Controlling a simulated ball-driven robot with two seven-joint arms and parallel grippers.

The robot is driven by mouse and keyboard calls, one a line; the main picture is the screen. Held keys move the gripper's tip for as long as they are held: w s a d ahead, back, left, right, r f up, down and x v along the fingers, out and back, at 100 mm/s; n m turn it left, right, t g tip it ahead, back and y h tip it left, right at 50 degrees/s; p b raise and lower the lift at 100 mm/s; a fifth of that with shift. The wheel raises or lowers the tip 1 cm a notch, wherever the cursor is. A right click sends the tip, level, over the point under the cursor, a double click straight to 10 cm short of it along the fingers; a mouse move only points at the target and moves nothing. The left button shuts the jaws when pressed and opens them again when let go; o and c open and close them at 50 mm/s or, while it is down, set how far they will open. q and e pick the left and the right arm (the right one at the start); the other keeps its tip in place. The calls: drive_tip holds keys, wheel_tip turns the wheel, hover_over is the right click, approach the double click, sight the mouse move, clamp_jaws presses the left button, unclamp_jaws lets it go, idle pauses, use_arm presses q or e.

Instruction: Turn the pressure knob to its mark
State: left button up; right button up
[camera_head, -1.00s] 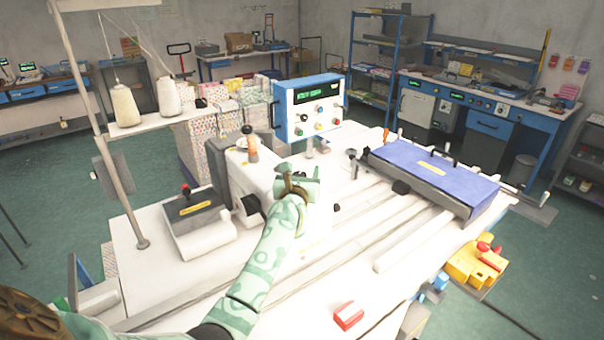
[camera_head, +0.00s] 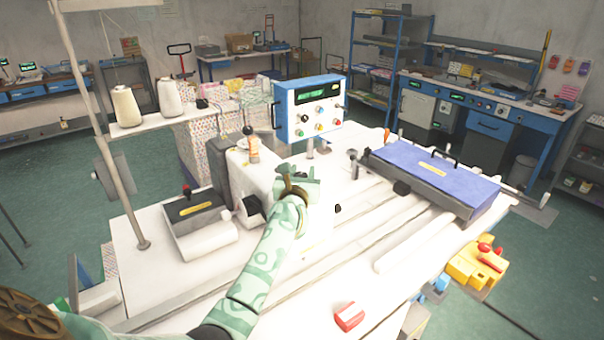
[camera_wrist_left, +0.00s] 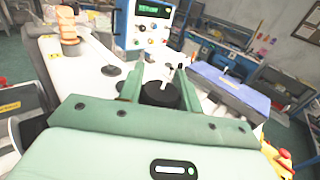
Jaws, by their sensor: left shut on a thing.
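My left gripper (camera_head: 297,178) reaches in over the sewing machine head (camera_head: 258,180) from the front. In the left wrist view, its two green fingers (camera_wrist_left: 158,90) are shut on a round black knob (camera_wrist_left: 160,96), one finger on each side. A small pale upright piece shows at the knob's top. Any mark beside the knob is hidden or too small to tell. In the head view the gripper itself covers the knob. My right gripper is not in view.
A blue control box (camera_head: 308,106) with a green display stands behind the machine. A blue-topped clamp plate (camera_head: 430,176) lies to the right. Two thread cones (camera_head: 168,97) stand on a shelf at left. A red-and-white block (camera_head: 348,316) lies at the front edge.

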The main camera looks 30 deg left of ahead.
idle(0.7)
use_arm(q)
drive_tip(key=o, duration=1)
drive_tip(key=v, duration=1.6)
drive_tip(key=shift+s+d, duration=0.1)
drive_tip(key=shift+s, duration=0.05)
